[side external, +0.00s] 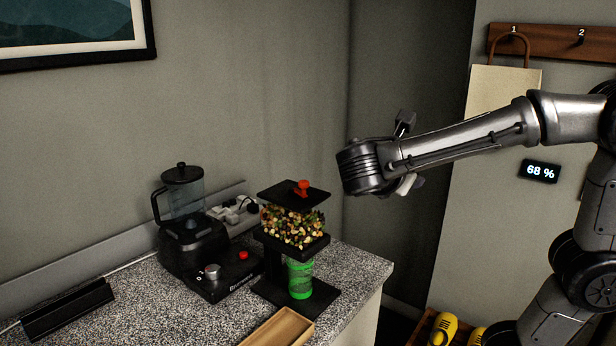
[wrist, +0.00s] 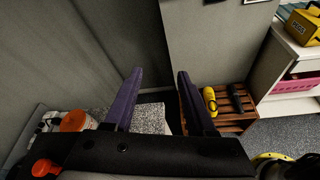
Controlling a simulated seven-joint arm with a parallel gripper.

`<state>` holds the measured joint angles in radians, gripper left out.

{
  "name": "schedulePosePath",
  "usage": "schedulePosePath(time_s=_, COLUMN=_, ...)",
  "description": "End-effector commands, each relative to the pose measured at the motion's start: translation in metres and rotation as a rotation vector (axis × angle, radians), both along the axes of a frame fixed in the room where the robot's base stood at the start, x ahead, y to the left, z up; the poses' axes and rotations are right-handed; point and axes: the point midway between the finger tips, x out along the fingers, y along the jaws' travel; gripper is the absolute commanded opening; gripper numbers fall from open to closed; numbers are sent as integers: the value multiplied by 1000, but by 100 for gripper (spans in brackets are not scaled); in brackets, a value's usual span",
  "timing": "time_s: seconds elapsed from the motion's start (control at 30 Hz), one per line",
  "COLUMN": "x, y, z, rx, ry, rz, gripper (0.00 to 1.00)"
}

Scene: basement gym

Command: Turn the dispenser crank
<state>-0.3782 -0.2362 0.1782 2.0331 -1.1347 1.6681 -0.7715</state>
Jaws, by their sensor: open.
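The dispenser (side external: 293,227) stands on the speckled counter in the side view, with mixed coloured pieces in its clear hopper. An orange-red knob (side external: 302,187) sits on its dark lid; I cannot tell whether this is the crank, and no other handle shows clearly. A green cup (side external: 300,280) stands under the hopper on the dark base. My gripper (wrist: 158,82) is open, with two dark purple fingers apart and nothing between them in the wrist view. In the side view, my wrist hangs above and right of the dispenser, apart from it; the fingertips are not clear there.
A blender (side external: 183,215) and a dark control box with a red button (side external: 243,255) stand left of the dispenser. A wooden tray (side external: 280,330) lies in front. The counter (side external: 355,268) ends just right of the dispenser. A slatted wooden rack (wrist: 230,118) holds yellow items below.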

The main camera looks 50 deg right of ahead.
Motion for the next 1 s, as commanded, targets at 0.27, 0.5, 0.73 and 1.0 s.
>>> schedulePosePath(time_s=0.27, x=102, y=117, z=-1, rx=-357, ry=156, rz=278, gripper=56)
schedulePosePath(time_s=0.5, x=120, y=178, z=-32, rx=-435, ry=211, rz=412, gripper=56)
schedulePosePath(time_s=0.73, x=127, y=164, z=-32, rx=-433, ry=210, rz=416, gripper=56)
schedulePosePath(time_s=1.0, x=150, y=116, z=-32, rx=-431, ry=210, rz=413, gripper=56)
